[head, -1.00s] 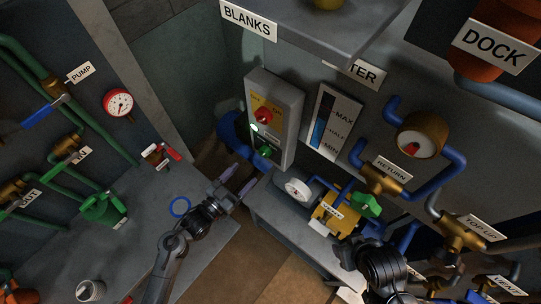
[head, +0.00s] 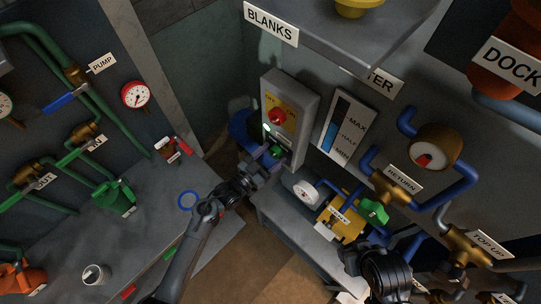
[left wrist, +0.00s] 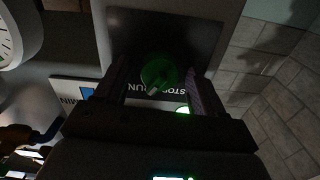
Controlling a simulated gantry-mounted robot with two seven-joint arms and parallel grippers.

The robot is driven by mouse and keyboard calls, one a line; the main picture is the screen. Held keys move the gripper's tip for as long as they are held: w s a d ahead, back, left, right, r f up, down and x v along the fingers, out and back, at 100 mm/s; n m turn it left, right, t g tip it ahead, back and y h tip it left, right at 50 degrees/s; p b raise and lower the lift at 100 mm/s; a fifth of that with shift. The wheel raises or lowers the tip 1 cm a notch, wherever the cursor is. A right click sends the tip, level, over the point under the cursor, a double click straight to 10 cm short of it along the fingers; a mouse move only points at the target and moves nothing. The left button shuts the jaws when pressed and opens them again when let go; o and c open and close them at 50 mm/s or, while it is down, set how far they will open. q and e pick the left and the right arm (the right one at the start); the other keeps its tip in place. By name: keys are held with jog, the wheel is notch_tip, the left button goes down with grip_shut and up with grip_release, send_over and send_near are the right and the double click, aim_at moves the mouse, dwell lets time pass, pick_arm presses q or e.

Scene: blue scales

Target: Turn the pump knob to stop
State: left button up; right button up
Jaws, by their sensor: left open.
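The pump knob (left wrist: 158,74) is a green round knob on a dark panel, with STOP and RUN lettering beside it in the left wrist view. In the head view it is a green spot (head: 277,151) low on the grey control box (head: 303,100). My left gripper (left wrist: 157,90) is open, with one finger on either side of the knob. I cannot tell whether the fingers touch it. In the head view the left gripper (head: 268,158) is at the box's lower front and partly covers the knob. My right gripper (head: 380,270) is a dark shape at lower right, its fingers unclear.
A red knob (head: 277,116) and a lit green lamp (head: 266,128) sit above on the box. A level gauge (head: 345,128) is to its right. A yellow pump (head: 340,218) stands below right. A blue ring (head: 188,200) lies on the left bench.

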pick_arm(q)
jog(key=shift+c, duration=0.3)
jog(key=c, duration=1)
jog(key=shift+n, duration=0.4)
jog(key=shift+r+n+p, duration=0.1)
jog(key=shift+n+p, duration=0.45)
jog(key=shift+n, duration=0.45)
jog(key=n+p, duration=0.1)
jog(key=n, duration=0.2)
jog(key=shift+n, duration=0.3)
jog(key=n+p, duration=0.1)
jog(key=n, duration=0.4)
jog(key=shift+p, duration=0.4)
jog(key=shift+n, duration=0.4)
